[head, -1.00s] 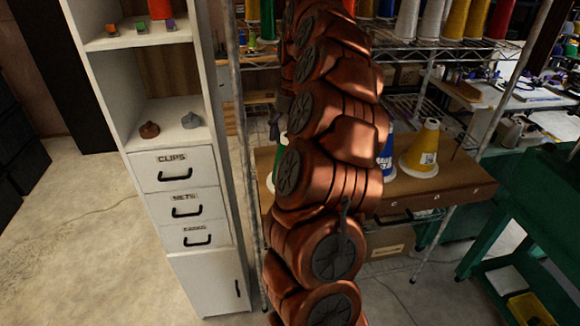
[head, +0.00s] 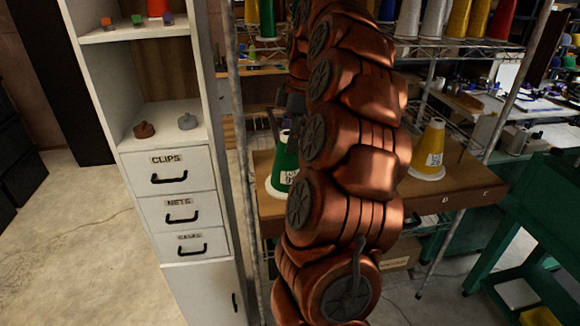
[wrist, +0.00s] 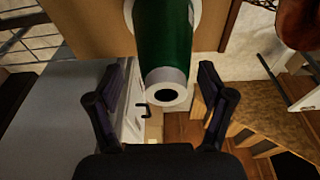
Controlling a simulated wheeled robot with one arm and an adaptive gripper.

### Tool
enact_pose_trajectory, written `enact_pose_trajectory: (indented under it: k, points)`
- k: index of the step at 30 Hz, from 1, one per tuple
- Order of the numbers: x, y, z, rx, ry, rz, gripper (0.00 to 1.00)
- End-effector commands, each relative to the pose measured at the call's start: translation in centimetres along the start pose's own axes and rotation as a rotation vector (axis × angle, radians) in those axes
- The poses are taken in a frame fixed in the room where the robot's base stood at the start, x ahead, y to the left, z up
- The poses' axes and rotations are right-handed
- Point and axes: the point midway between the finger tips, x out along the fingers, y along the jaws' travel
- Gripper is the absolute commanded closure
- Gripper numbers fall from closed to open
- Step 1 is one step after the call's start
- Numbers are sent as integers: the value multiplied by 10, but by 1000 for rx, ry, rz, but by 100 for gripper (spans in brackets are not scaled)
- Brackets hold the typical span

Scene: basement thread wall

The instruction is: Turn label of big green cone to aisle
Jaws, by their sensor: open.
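The big green cone (head: 284,165) stands upright on the brown wooden shelf, its right side hidden behind my arm. Part of a white label with dark print (head: 289,178) shows on its lower right side. In the wrist view the green cone (wrist: 165,38) comes in from the top, with its pale, hollow tip toward me and its white base beyond. My gripper (wrist: 164,70) is open, one dark finger on each side of the cone. I cannot tell whether either finger touches it.
A yellow cone (head: 430,150) with a label stands to the right on the same wooden shelf (head: 455,185). A metal rack post (head: 239,150) rises left of the green cone. A white drawer cabinet (head: 165,165) stands further left. Several cones line the wire rack above.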

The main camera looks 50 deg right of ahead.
Motion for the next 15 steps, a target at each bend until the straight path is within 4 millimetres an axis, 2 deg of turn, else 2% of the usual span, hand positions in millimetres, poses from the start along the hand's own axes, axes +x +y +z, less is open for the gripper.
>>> enact_pose_trajectory:
  k: [15]
  points:
    - [-1,-1,1,460,-1,94,20]
